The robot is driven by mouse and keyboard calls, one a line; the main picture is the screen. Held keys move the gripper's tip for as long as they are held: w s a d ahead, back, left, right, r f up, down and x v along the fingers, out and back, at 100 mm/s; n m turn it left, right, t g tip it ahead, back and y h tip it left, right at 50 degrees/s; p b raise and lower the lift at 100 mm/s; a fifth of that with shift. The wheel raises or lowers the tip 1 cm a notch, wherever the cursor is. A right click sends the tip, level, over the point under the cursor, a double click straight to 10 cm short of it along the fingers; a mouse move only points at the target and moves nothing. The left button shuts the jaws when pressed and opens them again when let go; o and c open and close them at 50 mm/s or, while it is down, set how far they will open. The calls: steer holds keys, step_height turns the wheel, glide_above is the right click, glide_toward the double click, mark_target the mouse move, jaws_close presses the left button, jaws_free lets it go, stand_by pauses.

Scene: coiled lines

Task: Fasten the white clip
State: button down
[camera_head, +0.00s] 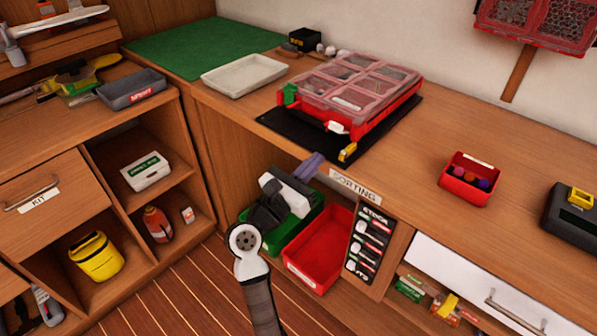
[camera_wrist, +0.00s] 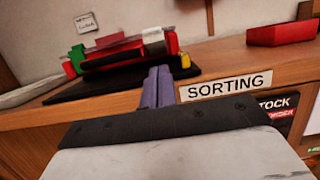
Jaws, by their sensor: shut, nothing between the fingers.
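A red organizer case (camera_head: 372,118) with a clear compartment lid (camera_head: 352,84) lies on a black mat (camera_head: 300,137) on the bench. The white clip (camera_head: 337,127) is at the right part of the case's front edge; it also shows in the wrist view (camera_wrist: 153,36). I cannot tell how far it is swung. A green clip (camera_head: 290,94) is at the front left corner. My gripper (camera_head: 314,160), with purple fingers, is shut and empty in front of the bench edge, below and apart from the white clip. Its fingers also show in the wrist view (camera_wrist: 158,84).
A small yellow piece (camera_head: 347,152) is at the mat's front corner. A pale tray (camera_head: 243,75) stands left of the case, and a red bin (camera_head: 469,180) stands right. Open bench lies between case and red bin. The bench edge with the SORTING label (camera_head: 355,187) is close to my gripper.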

mark_target(337, 127)
steer(key=w+d+r+p, duration=0.1)
steer(key=w+d+r, duration=0.1)
steer(key=w+r, duration=0.1)
steer(key=shift+d+p, duration=0.1)
steer(key=shift+p, duration=0.3)
steer(key=shift+w+d+r, duration=0.25)
steer(key=shift+w+r, duration=0.05)
steer(key=shift+r, duration=0.25)
steer(key=shift+p, duration=0.3)
